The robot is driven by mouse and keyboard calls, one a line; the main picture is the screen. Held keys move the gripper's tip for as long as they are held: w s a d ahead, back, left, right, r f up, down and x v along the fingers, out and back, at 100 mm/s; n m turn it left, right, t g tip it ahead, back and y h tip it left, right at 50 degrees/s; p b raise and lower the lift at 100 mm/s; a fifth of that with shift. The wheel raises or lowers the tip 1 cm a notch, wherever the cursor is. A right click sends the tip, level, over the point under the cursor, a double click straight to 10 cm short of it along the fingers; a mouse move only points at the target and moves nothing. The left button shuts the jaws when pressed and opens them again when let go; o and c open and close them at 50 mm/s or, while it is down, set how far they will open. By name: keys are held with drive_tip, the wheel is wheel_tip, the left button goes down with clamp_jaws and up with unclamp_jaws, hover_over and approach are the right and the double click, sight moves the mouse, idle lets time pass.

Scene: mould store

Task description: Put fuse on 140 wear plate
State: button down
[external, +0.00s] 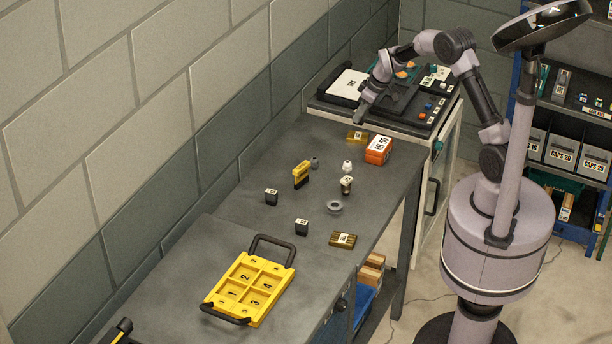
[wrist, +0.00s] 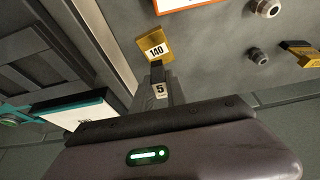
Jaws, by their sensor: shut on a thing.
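The 140 wear plate (wrist: 150,33) is a small gold block with a white "140" label. In the external view the plate (external: 357,137) lies on the grey bench near its far end. My gripper (external: 361,116) points down just above it. In the wrist view my gripper (wrist: 160,98) is shut on the fuse (wrist: 157,74), a small dark block with a white "5" tag. The fuse's end appears right by the plate's near edge. I cannot tell whether they touch. The fuse cannot be made out clearly in the external view.
An orange box (external: 379,149) stands right beside the plate. A machine with a control panel (external: 425,108) is behind. Several small tagged blocks, a grey ring (external: 335,206) and a brown tagged plate (external: 343,239) lie nearer. A yellow numbered tray (external: 212,297) lies in front.

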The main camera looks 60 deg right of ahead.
sight(362, 121)
wheel_tip(362, 121, down, 5)
drive_tip(key=shift+r+b, duration=0.2)
drive_tip(key=shift+b, duration=0.5)
drive_tip(key=shift+r, duration=0.15)
drive_tip(key=c, duration=1.3)
unclamp_jaws()
drive_tip(key=shift+c, duration=0.2)
